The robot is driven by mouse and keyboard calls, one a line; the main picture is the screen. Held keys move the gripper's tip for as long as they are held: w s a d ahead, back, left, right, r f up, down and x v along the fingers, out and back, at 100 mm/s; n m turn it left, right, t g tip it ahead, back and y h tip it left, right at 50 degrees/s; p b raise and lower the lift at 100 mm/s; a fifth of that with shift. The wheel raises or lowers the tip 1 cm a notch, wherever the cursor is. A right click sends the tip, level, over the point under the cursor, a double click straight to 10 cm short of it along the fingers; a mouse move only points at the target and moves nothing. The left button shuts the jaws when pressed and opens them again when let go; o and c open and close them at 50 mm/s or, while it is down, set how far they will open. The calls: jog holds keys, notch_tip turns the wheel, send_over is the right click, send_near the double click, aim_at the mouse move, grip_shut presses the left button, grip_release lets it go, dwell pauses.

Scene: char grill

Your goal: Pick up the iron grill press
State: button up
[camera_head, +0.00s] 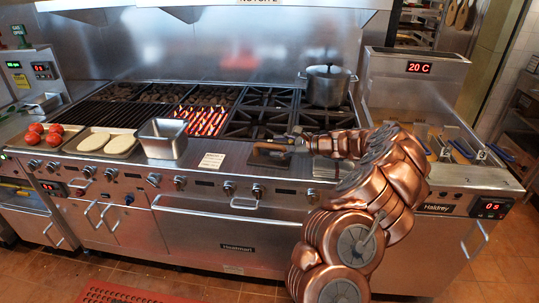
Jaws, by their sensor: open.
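The iron grill press (262,159) appears as a dark flat plate with a light brown handle. It rests on the steel front ledge of the range, near the middle of the view. My gripper (291,139) is at the handle end of the press, reaching in from the right. Its fingers are small and dark here, and they are open. They overlap the handle in the picture; I cannot tell whether they touch it or stand around it. My copper-coloured arm hides part of the ledge and the range front to the right.
A lidded steel pot (327,88) stands on the back right burners. A steel pan (163,140) and a white card (211,160) are left of the press. Two food trays (104,154) (30,146) lie farther left. A fryer (425,177) stands at right.

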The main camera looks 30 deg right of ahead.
aim_at(275, 146)
jog(key=shift+p+x, duration=0.7)
jog(key=shift+x, duration=1.55)
jog(key=shift+r, duration=0.1)
grip_shut()
